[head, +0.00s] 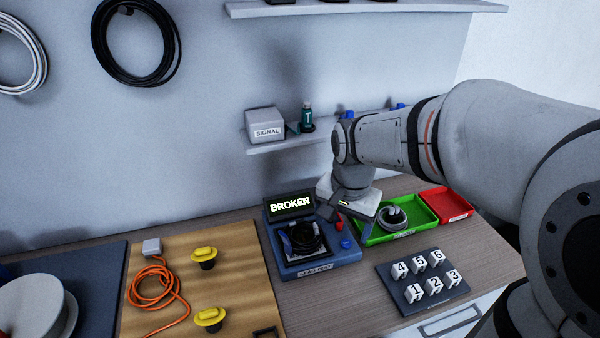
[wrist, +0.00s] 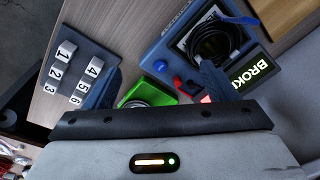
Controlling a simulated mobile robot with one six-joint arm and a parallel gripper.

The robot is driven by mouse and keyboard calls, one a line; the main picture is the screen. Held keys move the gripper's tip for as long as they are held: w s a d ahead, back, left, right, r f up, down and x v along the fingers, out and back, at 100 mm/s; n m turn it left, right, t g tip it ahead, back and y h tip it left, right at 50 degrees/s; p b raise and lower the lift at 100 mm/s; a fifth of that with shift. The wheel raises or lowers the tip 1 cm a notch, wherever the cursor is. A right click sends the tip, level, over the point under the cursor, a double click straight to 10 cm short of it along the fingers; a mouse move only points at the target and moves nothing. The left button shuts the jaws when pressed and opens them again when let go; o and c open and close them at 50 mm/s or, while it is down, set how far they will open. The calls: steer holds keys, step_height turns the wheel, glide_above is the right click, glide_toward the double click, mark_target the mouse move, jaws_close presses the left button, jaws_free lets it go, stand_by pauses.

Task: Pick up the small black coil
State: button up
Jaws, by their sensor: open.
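The small black coil (head: 305,238) lies on the dark pad of the blue lead-test box (head: 318,267), whose screen reads BROKEN. The coil also shows at the upper right of the wrist view (wrist: 218,40), beyond one finger, which hides none of its main loop. My gripper (head: 347,209) hangs above the gap between the box and the green tray, to the right of the coil. In the wrist view my gripper (wrist: 158,84) shows its two blue fingers spread apart with nothing held between them. The coil is apart from the fingers.
A green tray (head: 428,229) with a grey coil (head: 392,217) and a red tray (head: 446,204) stand right. A numbered block board (head: 422,282) sits in front. A wooden board (head: 240,300) with an orange cable and yellow knobs lies left. A shelf (head: 290,139) hangs behind.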

mark_target(303, 230)
steer(key=o, duration=0.4)
steer(key=w+a+f+m, duration=0.1)
steer(key=w+a, duration=0.1)
steer(key=w+a+f+m+p, duration=0.1)
steer(key=w+a+m, duration=0.1)
steer(key=w+a, duration=0.1)
steer(key=w+a+f+m+g, duration=0.1)
steer(key=w+a+m, duration=0.1)
steer(key=w, duration=0.1)
steer(key=shift+a+f+p, duration=0.2)
steer(key=shift+a+p, duration=0.05)
steer(key=shift+p, duration=0.1)
steer(key=shift+w+f+p, duration=0.1)
steer(key=shift+f+p, duration=0.55)
steer(key=shift+f, duration=3.35)
